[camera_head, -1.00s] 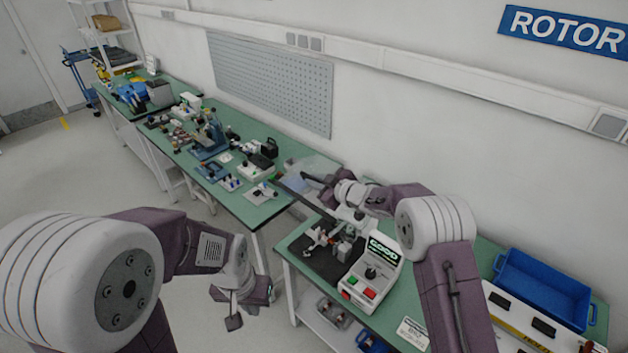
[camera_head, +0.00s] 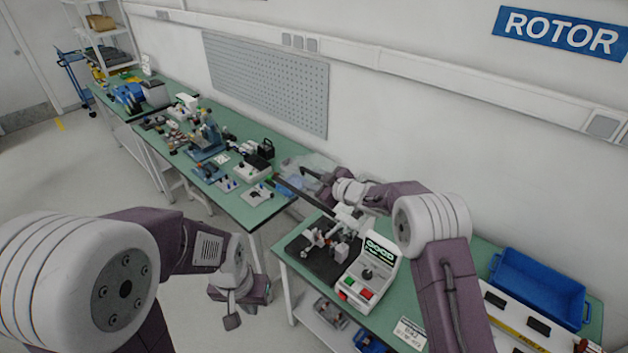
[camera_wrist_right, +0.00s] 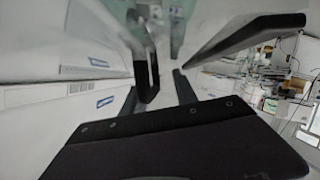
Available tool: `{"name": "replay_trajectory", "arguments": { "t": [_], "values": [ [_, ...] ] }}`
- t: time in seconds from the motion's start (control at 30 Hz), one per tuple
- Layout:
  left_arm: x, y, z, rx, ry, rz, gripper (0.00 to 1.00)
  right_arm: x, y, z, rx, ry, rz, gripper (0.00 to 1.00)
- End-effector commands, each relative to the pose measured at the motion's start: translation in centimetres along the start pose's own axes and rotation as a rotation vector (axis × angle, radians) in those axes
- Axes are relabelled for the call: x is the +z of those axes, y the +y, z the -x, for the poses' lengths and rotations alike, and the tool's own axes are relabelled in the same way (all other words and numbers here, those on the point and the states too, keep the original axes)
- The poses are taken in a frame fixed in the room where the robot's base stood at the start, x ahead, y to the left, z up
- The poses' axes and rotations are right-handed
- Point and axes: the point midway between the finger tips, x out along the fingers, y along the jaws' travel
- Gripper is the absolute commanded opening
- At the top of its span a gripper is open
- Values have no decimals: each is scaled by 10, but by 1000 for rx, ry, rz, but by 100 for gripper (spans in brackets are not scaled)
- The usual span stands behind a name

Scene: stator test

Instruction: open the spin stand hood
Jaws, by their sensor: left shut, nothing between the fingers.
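The spin stand has a dark base (camera_head: 318,262) with white fixture parts, next to a white control box (camera_head: 369,275) with a lit screen. A clear panel (camera_head: 308,165) with a long dark bar (camera_head: 300,194) stands raised behind the base; it looks like the hood. The fixture is uncovered in front of it. My right gripper (camera_head: 309,173) is at the clear panel, partly hidden by its own wrist. In the right wrist view dark bars (camera_wrist_right: 250,36) show close up, and I cannot tell its grip. My left gripper (camera_head: 233,318) is shut and empty, low in front of the bench.
A blue tray (camera_head: 540,287) lies on the green bench at the right. Another green bench (camera_head: 245,208) with several tools and fixtures runs to the back left. A pegboard (camera_head: 265,82) is on the wall. The floor at the left is clear.

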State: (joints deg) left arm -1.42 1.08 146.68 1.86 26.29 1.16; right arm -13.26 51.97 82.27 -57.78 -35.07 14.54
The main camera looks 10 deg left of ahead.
Motion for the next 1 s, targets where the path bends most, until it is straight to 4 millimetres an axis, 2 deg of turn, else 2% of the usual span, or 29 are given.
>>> {"name": "replay_trajectory", "arguments": {
  "t": [0.17, 0.4, 0.6, 0.73, 1.0],
  "values": [
    [1, 0, -8, 0, 0, 0, 0, 2, 0, 10, 2, 1, 0, 34],
    [3, -1, -28, 0, 0, 0, 0, 3, 0, 52, 3, 1, 0, 34],
    [4, -1, -36, 0, 0, 0, 0, 2, 0, 80, 2, 0, 1, 34],
    [4, -1, -38, 0, 0, 0, 0, 1, 0, 89, 1, 0, 0, 34],
    [4, -1, -38, 0, 0, 0, 0, 0, 0, 90, -1, 0, -1, 34]
  ]
}}
